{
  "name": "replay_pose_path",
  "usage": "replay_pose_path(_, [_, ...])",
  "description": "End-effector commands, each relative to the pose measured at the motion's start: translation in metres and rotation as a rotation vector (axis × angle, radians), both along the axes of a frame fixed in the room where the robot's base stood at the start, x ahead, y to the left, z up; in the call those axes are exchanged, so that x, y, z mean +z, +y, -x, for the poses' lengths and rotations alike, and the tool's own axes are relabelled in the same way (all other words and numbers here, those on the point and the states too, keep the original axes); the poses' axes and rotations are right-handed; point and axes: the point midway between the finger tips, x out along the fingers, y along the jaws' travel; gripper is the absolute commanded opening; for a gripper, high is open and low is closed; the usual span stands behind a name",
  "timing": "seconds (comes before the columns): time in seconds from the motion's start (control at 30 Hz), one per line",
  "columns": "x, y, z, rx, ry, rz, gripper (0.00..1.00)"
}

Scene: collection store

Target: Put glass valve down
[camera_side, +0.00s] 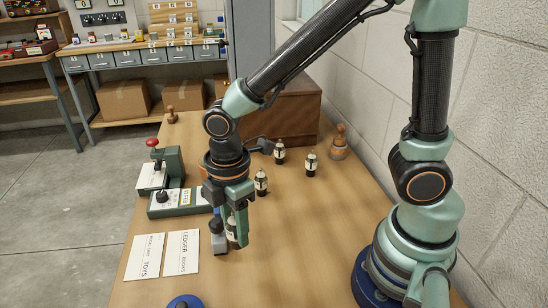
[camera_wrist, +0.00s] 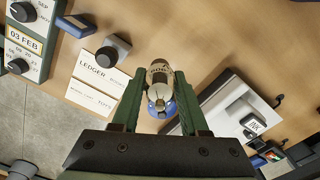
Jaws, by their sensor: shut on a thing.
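The glass valve (camera_wrist: 160,76) is between the two fingers of my gripper (camera_wrist: 158,112) in the wrist view. It has a pale lettered band and a darker end. In the side view the valve (camera_side: 232,233) shows partly between the green fingers of my gripper (camera_side: 236,236), which point down near the table's middle. My gripper is shut on it. The fingers hide part of the valve, and I cannot tell whether its lower end touches the table. A blue rounded thing (camera_wrist: 164,106) shows right behind the valve in the wrist view.
Two lettered cards, LEDGER (camera_side: 183,252) and TOYS (camera_side: 146,257), lie at the left. A green dial device (camera_side: 178,202) is left. Bare table lies front right.

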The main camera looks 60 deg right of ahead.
Motion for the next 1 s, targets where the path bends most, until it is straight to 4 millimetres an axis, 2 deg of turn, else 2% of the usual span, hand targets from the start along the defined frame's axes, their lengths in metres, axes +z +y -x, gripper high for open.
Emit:
replay_pose_path(0.03, [0.018, 0.001, -0.002, 0.0, -0.011, -0.005, 0.0])
replay_pose_path(0.2, [0.06, 0.001, -0.002, 0.0, -0.008, -0.004, 0.0])
replay_pose_path(0.4, [0.093, 0.0, -0.001, 0.0, -0.004, -0.002, 0.0])
replay_pose_path(0.6, [0.107, 0.0, 0.0, 0.0, -0.001, -0.001, 0.0])
replay_pose_path(1.0, [0.108, 0.0, -0.002, 0.0, 0.0, 0.0, 0.0])
